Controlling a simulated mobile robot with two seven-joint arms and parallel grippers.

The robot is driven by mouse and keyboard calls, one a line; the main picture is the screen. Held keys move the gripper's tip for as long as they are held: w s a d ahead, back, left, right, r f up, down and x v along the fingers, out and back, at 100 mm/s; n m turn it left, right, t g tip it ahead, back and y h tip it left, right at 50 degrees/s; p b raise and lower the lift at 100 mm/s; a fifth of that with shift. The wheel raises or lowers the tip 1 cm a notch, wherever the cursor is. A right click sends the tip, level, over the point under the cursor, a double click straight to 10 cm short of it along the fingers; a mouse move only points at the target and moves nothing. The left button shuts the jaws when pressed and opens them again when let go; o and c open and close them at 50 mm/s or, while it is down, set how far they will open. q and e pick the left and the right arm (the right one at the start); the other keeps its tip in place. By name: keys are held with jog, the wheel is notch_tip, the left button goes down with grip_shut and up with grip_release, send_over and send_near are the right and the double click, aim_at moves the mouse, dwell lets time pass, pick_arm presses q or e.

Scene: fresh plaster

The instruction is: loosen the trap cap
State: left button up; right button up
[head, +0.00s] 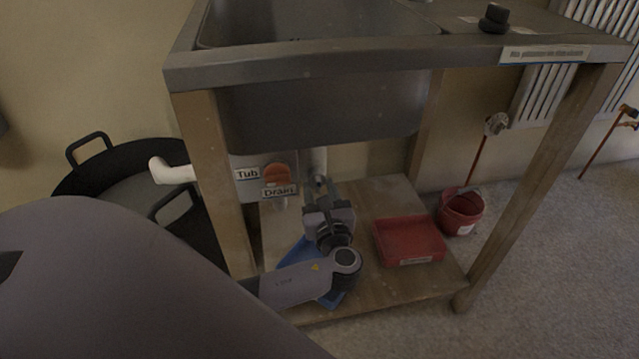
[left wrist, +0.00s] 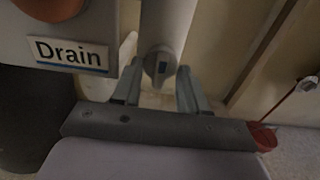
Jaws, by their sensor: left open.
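The trap cap (left wrist: 161,66) is the grey lower end of a pale vertical pipe (left wrist: 167,22), with a small dark teal mark on it, in the left wrist view. My left gripper (left wrist: 157,72) is open, with one finger on each side of the cap; I cannot tell whether either finger touches it. In the head view my left gripper (head: 318,183) is under the sink, pointing up and away at the pipe (head: 314,160); the gripper and wrist hide the cap there. My right gripper is not in view.
A panel labelled Tub and Drain (head: 246,161) with an orange knob (head: 278,173) is close left of the gripper. A blue tray (head: 297,256) and a red tray (head: 410,242) lie on the wooden shelf. Table legs flank the space. A red bucket (head: 462,212) stands right, a black tub (head: 75,182) left.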

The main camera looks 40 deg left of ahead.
pick_arm(q)
grip_shut()
jog(key=shift+f+n, duration=0.1)
jog(key=shift+n, duration=0.2)
jog(key=shift+f+n+b, duration=0.1)
jog(key=shift+n+b, duration=0.45)
jog(key=shift+n, duration=0.05)
jog(key=n+b, duration=0.2)
jog(key=n, duration=0.2)
jog(key=shift+n+b, duration=0.45)
jog(key=shift+n, duration=0.75)
